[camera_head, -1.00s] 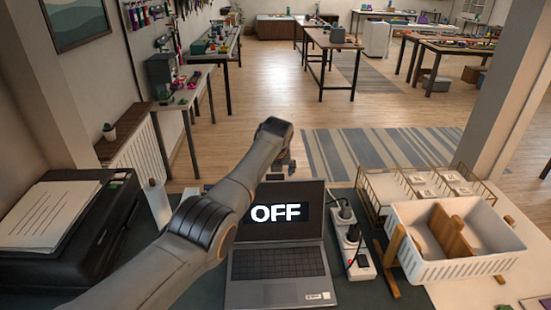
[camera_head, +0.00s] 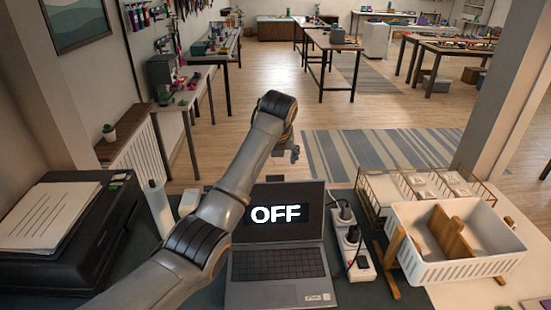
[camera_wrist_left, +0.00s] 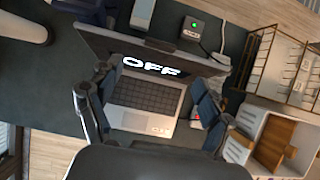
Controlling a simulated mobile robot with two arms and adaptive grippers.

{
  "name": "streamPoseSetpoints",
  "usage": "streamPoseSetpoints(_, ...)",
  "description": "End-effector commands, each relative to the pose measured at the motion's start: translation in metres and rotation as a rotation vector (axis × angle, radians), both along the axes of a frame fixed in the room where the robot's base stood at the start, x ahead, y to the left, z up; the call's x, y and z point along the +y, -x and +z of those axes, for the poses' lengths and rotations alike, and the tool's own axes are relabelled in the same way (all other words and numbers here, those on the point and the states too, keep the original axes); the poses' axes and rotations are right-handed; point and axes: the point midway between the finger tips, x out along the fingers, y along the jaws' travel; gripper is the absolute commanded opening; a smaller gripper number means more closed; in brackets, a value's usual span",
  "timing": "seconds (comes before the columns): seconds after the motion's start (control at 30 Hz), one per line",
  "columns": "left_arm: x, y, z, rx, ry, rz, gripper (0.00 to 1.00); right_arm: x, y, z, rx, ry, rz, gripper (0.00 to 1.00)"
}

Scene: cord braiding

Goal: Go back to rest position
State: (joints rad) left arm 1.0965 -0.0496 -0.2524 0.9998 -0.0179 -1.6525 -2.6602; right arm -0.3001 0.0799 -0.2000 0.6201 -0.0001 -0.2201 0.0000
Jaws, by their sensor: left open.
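My left arm comes in from the left in the head view and reaches over the desk. My left gripper (camera_head: 286,152) is above and behind the laptop's screen, small and partly hidden by the wrist. In the left wrist view its two fingers (camera_wrist_left: 150,100) are spread apart with nothing between them. Beyond them lies the open laptop (camera_head: 277,265), its dark screen reading OFF; it also shows in the left wrist view (camera_wrist_left: 148,93). My right gripper is in neither view.
A power strip (camera_head: 358,262) with plugs lies right of the laptop. A white basket (camera_head: 470,270) on a wooden stand and a wire rack (camera_head: 372,190) are further right. A black printer (camera_head: 105,235) with papers is on the left. A white cylinder (camera_head: 157,205) stands beside my arm.

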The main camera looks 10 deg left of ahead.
Motion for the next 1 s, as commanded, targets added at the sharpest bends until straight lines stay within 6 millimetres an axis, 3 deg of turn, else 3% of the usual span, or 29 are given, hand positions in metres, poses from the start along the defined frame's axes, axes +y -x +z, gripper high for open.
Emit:
streamPoseSetpoints(0.17, 0.0, 0.001, -0.004, 0.001, 0.005, 0.009, 0.79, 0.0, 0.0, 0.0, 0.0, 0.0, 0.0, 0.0)
streamPoseSetpoints(0.27, 0.001, 0.009, -0.023, 0.0, 0.045, 0.07, 0.79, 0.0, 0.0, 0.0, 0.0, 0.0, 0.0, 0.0)
streamPoseSetpoints(0.37, 0.002, 0.028, -0.061, -0.002, 0.134, 0.212, 0.79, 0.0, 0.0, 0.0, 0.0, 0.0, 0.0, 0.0)
streamPoseSetpoints(0.5, 0.006, 0.074, -0.124, -0.011, 0.306, 0.509, 0.79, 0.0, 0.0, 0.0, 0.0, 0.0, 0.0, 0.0)
streamPoseSetpoints(0.7, 0.015, 0.159, -0.195, -0.02, 0.538, 0.971, 0.79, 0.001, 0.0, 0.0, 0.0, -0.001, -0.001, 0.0)
streamPoseSetpoints(0.83, 0.022, 0.223, -0.227, -0.027, 0.67, 1.28, 0.79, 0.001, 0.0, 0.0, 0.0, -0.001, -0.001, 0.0)
streamPoseSetpoints(1.0, 0.031, 0.31, -0.247, -0.042, 0.821, 1.684, 0.79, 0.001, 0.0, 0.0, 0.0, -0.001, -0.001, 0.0)
